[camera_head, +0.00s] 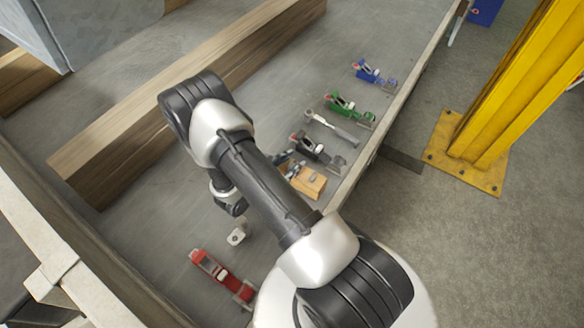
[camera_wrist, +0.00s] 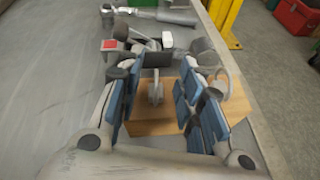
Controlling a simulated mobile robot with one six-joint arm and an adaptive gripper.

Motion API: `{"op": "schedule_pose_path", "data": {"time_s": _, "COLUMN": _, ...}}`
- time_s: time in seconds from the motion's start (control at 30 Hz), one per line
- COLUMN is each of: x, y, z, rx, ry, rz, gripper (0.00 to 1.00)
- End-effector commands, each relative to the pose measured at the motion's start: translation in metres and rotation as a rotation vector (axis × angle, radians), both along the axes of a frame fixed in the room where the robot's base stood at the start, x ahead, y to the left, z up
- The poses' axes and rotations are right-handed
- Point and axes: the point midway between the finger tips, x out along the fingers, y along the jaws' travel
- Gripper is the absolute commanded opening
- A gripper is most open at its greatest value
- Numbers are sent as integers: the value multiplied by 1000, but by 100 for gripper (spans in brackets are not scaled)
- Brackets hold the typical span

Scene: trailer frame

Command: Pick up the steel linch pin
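A grey metal pin, which looks like the steel linch pin (camera_wrist: 155,93), stands at a light wooden block (camera_wrist: 152,124) in the wrist view. A thin grey ring shows partly behind the right finger; I cannot tell if it belongs to the pin. My gripper (camera_wrist: 160,86) is open. Its blue-padded fingers are either side of the pin, with gaps visible on both sides. In the head view, my gripper (camera_head: 284,165) is beside the wooden block (camera_head: 310,184), and my arm hides part of this area. The pin is not clear there.
A red tool (camera_head: 222,275) and small metal fitting (camera_head: 238,234) lie nearer.

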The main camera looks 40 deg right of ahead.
Motion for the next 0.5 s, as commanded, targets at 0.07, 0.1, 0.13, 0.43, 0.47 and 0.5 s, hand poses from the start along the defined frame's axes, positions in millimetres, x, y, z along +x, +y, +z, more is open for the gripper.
{"op": "schedule_pose_path", "data": {"time_s": 0.07, "x": 0, "y": 0, "z": 0, "rx": 0, "ry": 0, "rz": 0, "gripper": 26}}
{"op": "schedule_pose_path", "data": {"time_s": 0.1, "x": 0, "y": 0, "z": 0, "rx": 0, "ry": 0, "rz": 0, "gripper": 23}}
{"op": "schedule_pose_path", "data": {"time_s": 0.13, "x": 0, "y": 0, "z": 0, "rx": 0, "ry": 0, "rz": 0, "gripper": 21}}
{"op": "schedule_pose_path", "data": {"time_s": 0.43, "x": 0, "y": 0, "z": 0, "rx": 0, "ry": 0, "rz": 0, "gripper": 1}}
{"op": "schedule_pose_path", "data": {"time_s": 0.47, "x": 0, "y": 0, "z": 0, "rx": 0, "ry": 0, "rz": 0, "gripper": 0}}
{"op": "schedule_pose_path", "data": {"time_s": 0.5, "x": 0, "y": 0, "z": 0, "rx": 0, "ry": 0, "rz": 0, "gripper": 0}}
